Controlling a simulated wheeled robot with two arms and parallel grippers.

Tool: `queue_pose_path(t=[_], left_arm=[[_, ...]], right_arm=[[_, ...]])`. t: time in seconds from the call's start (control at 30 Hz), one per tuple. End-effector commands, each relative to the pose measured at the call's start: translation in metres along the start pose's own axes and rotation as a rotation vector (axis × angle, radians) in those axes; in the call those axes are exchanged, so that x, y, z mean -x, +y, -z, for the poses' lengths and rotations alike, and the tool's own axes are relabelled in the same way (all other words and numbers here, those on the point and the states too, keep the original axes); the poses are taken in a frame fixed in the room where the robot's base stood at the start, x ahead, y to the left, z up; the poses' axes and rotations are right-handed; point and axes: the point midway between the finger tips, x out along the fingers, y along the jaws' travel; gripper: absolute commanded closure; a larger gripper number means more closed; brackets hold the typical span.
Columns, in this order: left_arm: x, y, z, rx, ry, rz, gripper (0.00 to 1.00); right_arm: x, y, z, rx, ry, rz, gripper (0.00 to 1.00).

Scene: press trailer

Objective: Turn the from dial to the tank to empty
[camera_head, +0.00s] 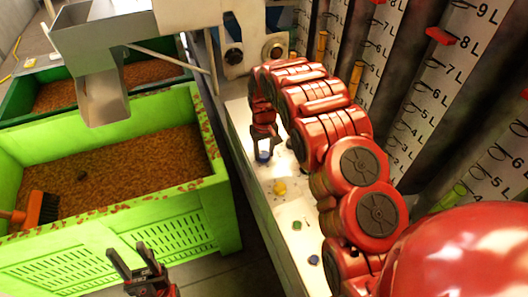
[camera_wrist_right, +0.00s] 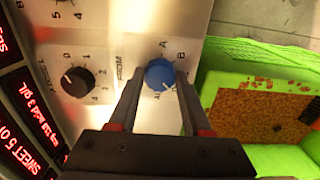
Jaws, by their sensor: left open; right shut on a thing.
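The blue dial (camera_wrist_right: 160,74) sits on the pale metal panel (camera_wrist_right: 100,20) beside the printed word FROM. Letters including A and B are printed around it; its white mark points towards the gripper side. My right gripper (camera_wrist_right: 160,88) has its fingers on either side of the blue dial and is shut on it. In the head view, my right gripper (camera_head: 264,141) points down at the panel, with the blue dial (camera_head: 263,156) at its tips. My left gripper (camera_head: 134,262) is open and empty, low in front of the green bin. Several tall tank gauges (camera_head: 412,100) with litre scales stand at the right.
A black dial (camera_wrist_right: 77,81) with numbers lies left of the blue one. Red-lettered displays (camera_wrist_right: 25,125) line the panel edge. A yellow knob (camera_head: 280,188) and smaller knobs sit nearer on the panel. A green bin (camera_head: 215,185) with brown contents stands left, under a metal chute (camera_head: 103,95).

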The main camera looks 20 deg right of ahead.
Motion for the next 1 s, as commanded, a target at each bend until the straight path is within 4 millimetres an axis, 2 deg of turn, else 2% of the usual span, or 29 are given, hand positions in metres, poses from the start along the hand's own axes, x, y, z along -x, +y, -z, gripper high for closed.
queue_pose_path(t=[0.03,0.07,0.2,0.23,0.5,0.63,0.77,1.0], left_arm=[[0.0,0.0,0.0,0.0,0.0,0.0,0.5],[0.0,0.0,0.0,0.0,0.0,0.0,0.5],[0.0,0.0,0.0,0.0,0.0,0.0,0.5],[0.0,0.0,0.0,0.0,0.0,0.0,0.5],[-0.001,0.0,0.0,0.0,0.0,0.0,0.5],[-0.009,-0.001,0.002,0.0,0.0,0.0,0.5],[-0.03,-0.002,0.005,0.0,0.0,0.0,0.5],[-0.081,-0.004,0.014,0.0,0.0,0.0,0.5]], right_arm=[[0.001,0.0,0.001,0.0,0.002,0.0,1.0],[0.001,0.0,0.001,0.0,0.002,0.0,0.49],[0.0,0.0,0.001,0.001,0.001,0.0,0.24],[0.0,0.0,0.001,0.001,0.001,0.0,0.21],[0.001,0.0,0.0,0.001,0.001,0.0,0.21],[0.01,0.0,0.0,0.001,0.001,0.0,0.21],[0.031,0.0,0.0,0.001,0.001,0.0,0.21],[0.083,0.0,0.0,0.001,0.001,0.0,0.21]])
